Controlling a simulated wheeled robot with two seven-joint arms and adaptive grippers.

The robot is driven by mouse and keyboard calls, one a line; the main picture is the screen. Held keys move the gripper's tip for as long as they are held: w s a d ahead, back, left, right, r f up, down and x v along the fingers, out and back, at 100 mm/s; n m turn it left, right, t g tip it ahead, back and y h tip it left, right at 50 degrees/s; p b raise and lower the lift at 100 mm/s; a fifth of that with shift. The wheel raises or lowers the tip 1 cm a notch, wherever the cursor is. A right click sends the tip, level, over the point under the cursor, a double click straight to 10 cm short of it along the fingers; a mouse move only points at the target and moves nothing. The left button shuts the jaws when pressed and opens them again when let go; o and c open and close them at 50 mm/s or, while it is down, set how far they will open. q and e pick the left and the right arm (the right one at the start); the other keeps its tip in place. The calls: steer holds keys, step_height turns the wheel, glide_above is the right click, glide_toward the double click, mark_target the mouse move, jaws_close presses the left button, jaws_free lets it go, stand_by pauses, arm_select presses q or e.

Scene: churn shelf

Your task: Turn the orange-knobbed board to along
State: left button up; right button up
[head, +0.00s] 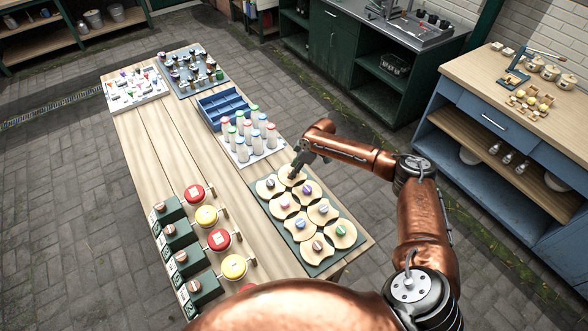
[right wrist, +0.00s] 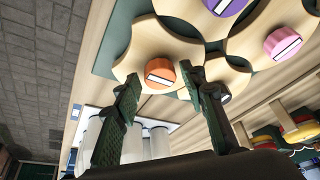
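The orange-knobbed board is a pale wooden piece (right wrist: 132,62) with scalloped sides and a round orange knob (right wrist: 160,69) bearing a white label. In the head view the board (head: 284,173) lies at the far corner of the dark green base plate (head: 261,203), its knob mostly hidden by my gripper. My right gripper (head: 297,169) is above this board. In the right wrist view its two dark green fingers (right wrist: 161,76) are apart, with the orange knob between their tips; I cannot tell whether either finger touches it. My left gripper is not in view.
Neighbouring boards carry a purple knob (right wrist: 226,5), a pink knob (right wrist: 283,43) and others, close around the orange one. White bottles (head: 241,146) with coloured caps and a blue tray (head: 222,107) stand just beyond the plate. Red and yellow round items (head: 219,239) stand at the left.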

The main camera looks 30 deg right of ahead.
steer(key=c, duration=0.9)
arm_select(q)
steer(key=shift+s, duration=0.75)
arm_select(e)
steer(key=shift+c, duration=0.2)
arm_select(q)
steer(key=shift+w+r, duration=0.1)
